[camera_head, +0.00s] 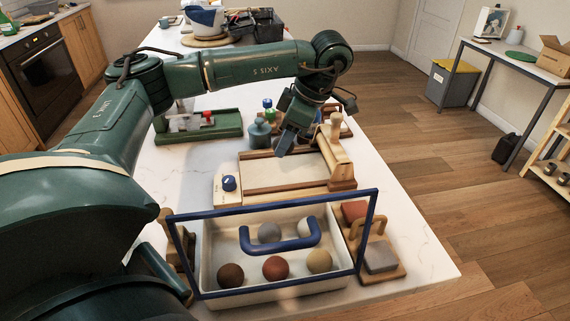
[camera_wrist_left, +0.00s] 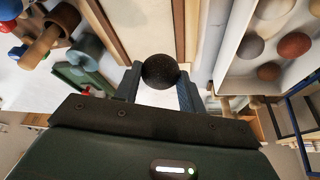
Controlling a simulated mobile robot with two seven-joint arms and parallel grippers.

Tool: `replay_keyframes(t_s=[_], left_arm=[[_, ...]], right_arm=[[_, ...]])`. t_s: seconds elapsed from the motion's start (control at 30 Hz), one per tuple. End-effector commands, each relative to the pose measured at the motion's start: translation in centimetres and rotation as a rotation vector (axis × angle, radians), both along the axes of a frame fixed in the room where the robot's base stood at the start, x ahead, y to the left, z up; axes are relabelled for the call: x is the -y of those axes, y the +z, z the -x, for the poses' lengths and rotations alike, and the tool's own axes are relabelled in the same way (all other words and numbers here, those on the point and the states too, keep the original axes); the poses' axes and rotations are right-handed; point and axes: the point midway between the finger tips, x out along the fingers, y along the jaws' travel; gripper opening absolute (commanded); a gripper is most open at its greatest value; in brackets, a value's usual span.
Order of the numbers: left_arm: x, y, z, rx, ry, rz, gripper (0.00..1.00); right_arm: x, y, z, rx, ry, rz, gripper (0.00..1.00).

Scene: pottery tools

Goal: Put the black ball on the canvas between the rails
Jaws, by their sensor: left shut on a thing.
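The black ball (camera_wrist_left: 160,72) is held between the two fingertips of my left gripper (camera_wrist_left: 158,88) in the left wrist view. In the head view my left gripper (camera_head: 284,147) points down at the far rail of the slab board, and I cannot make out the ball there. The canvas also shows in the left wrist view (camera_wrist_left: 146,25), just beyond the ball. Whether the ball touches it is unclear. My right gripper is out of view.
A white tray (camera_head: 248,294) with several clay-coloured balls and a blue frame handle stands in front of the board. A blue-grey jar (camera_head: 260,134) and a green tool stand (camera_head: 214,126) are behind. Open table lies right.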

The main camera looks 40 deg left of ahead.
Motion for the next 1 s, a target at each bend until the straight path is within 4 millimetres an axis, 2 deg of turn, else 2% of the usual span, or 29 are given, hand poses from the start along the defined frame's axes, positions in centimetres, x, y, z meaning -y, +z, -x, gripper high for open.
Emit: replay_keyframes(t_s=[0.03, 0.07, 0.1, 0.3, 0.47, 0.7, 0.8, 1.0], left_arm=[[0.1, -2.1, 0.1, -0.006, -0.001, 0.002, 0.16], [0.0, -2.9, 0.1, -0.006, -0.001, 0.002, 0.16], [0.0, -3.1, 0.1, -0.003, 0.0, -0.002, 0.16], [0.0, -6.5, 0.0, -0.001, -0.001, -0.001, 0.16], [-0.4, -7.0, -0.4, 0.001, 0.001, -0.001, 0.16], [-3.3, -7.1, -2.6, 0.001, 0.001, -0.002, 0.16], [-3.1, -8.1, -2.5, -0.001, -0.002, -0.001, 0.16], [-3.1, -8.4, -2.5, 0.002, -0.001, 0.0, 0.16]], right_arm=[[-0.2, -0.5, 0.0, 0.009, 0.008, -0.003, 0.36], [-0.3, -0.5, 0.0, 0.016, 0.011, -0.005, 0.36], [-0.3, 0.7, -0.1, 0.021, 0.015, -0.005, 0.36], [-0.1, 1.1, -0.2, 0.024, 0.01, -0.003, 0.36], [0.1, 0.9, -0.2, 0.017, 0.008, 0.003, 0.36], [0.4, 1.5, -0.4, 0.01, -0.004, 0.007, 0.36], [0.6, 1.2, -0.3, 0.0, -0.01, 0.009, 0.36], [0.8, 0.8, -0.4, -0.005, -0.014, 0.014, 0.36]])
